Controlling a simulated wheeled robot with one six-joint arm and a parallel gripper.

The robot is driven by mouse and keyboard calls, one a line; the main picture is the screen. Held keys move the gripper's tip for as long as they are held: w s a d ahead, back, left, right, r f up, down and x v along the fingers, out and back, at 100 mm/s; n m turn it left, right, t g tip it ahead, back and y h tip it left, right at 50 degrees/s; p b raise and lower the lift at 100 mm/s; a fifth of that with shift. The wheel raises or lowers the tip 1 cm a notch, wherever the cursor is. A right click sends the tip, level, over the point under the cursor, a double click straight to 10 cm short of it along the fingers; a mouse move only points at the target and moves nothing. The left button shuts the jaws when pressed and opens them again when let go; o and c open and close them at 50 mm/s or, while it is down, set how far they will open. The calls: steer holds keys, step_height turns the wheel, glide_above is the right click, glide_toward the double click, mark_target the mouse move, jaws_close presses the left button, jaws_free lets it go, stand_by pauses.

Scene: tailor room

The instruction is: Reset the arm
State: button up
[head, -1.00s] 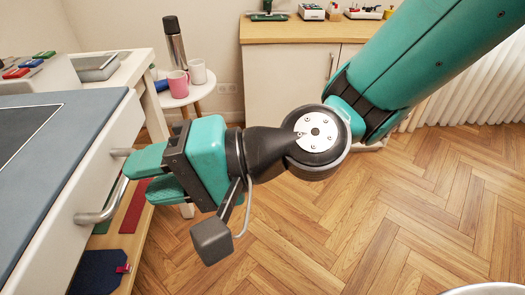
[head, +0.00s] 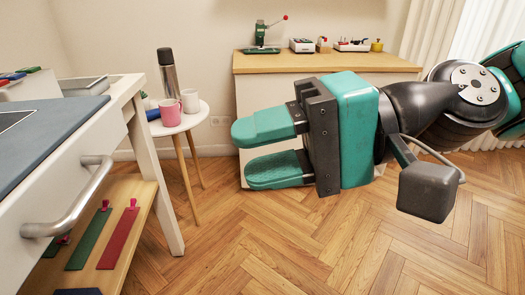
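My gripper (head: 262,156) is in the middle of the head view, pointing left over the floor. Its two teal fingers stand apart, one above the other, with nothing between them. My arm comes in from the right edge. The gripper is apart from the table and the stool and hides part of the cabinet front behind it.
At the left stands a white table with a drawer handle (head: 70,204) and a lower shelf (head: 137,227) holding green and red swatches. A round stool (head: 190,120) bears a flask (head: 168,75), a pink mug (head: 170,113) and a white mug (head: 190,100). A wooden-topped cabinet (head: 330,62) stands behind. Floor at front is clear.

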steer(key=s+d+f+n+h+p, duration=0.1)
steer(key=s+d+f+n+h, duration=0.1)
steer(key=d+f+n+h, duration=0.85)
step_height(320, 180, up, 24)
steer(key=d+m+p, duration=0.2)
steer(key=m+p, duration=0.2)
steer(key=p, duration=1.9)
steer(key=shift+d+r+t+h, duration=0.15)
steer(key=shift+d+t+h, duration=0.15)
steer(key=shift+h, duration=0.15)
steer(key=shift+w+a, duration=0.1)
